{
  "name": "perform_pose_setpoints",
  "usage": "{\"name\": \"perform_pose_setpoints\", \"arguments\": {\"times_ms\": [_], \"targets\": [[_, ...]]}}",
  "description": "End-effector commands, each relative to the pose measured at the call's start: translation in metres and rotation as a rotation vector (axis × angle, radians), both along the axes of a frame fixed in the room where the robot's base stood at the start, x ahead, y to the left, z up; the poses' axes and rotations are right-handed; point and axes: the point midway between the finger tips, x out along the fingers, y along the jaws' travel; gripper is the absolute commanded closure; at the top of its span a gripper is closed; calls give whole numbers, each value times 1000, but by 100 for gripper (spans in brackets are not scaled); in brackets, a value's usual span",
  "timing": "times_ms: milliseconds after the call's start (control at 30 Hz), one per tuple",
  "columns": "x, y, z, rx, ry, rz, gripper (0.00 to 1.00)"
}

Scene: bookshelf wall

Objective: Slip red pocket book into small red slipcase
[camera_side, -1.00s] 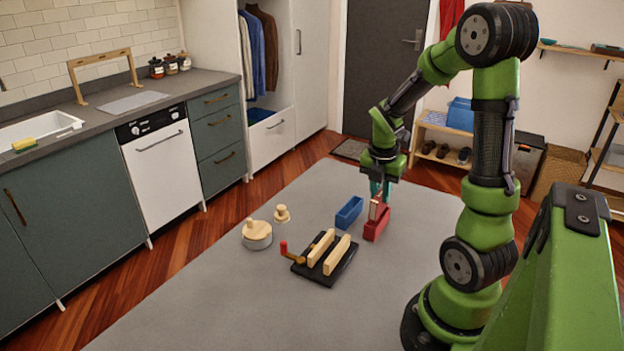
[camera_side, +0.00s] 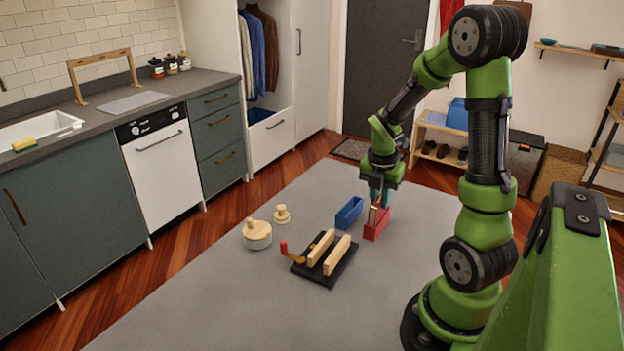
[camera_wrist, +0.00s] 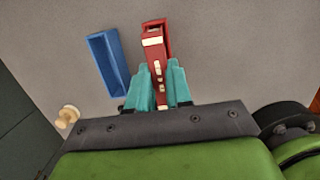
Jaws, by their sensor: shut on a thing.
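My gripper (camera_side: 379,195) has teal fingers shut on the red pocket book (camera_wrist: 155,58), which shows a red cover with pale marks. The small red slipcase (camera_side: 371,233) stands on the grey surface directly below the fingers. In the wrist view a strip of the slipcase (camera_wrist: 168,26) shows behind and beside the book. The book is upright over the slipcase, and its lower part appears to be inside or right at the opening. The fingers and slipcase hide how deep it sits.
A blue slipcase (camera_side: 349,213) stands just left of the red one. A black board with wooden bars and a red-knobbed handle (camera_side: 325,258) lies nearer the camera. A round wooden-lidded pot (camera_side: 257,234) and a wooden knob piece (camera_side: 282,214) are further left. The surface's front left is clear.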

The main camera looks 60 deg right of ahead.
Motion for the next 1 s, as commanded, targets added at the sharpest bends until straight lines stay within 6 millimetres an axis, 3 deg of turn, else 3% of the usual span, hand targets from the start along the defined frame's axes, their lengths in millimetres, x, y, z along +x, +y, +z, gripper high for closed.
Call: {"name": "perform_pose_setpoints", "arguments": {"times_ms": [933,967,1000], "targets": [[0,0,-29,1,0,1,100],[0,0,-29,0,0,0,79],[0,0,-29,0,-1,0,73]]}}
